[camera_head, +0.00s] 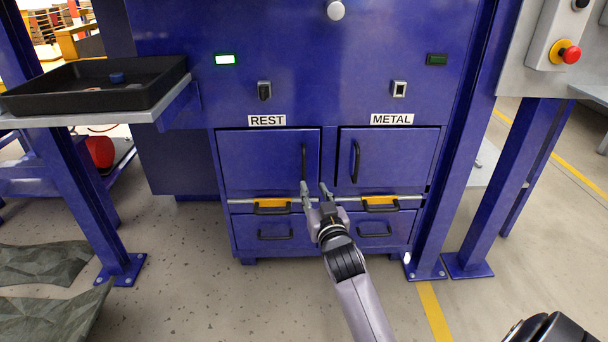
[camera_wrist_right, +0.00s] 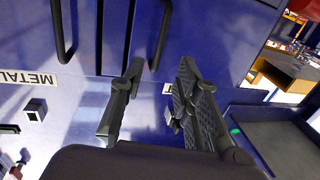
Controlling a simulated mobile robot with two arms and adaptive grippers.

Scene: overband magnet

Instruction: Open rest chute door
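The REST chute door (camera_head: 262,165) is a blue panel under the REST label (camera_head: 267,120), and it looks shut. Its black upright handle (camera_head: 304,158) is near its right edge. My right gripper (camera_head: 314,186) is open and empty, with its fingers around the height of the handle's lower end. In the right wrist view, the handle (camera_wrist_right: 161,35) lies just beyond and between the spread fingertips (camera_wrist_right: 161,65); I see no grip on it. My left gripper is not in view.
The METAL door (camera_head: 390,165), with its own handle (camera_head: 355,162), is beside it on the right and looks shut. Below are drawers with orange latches (camera_head: 272,202). A lit green lamp (camera_head: 225,59) is above REST. A black tray (camera_head: 95,88) stands at left. The floor in front has free room.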

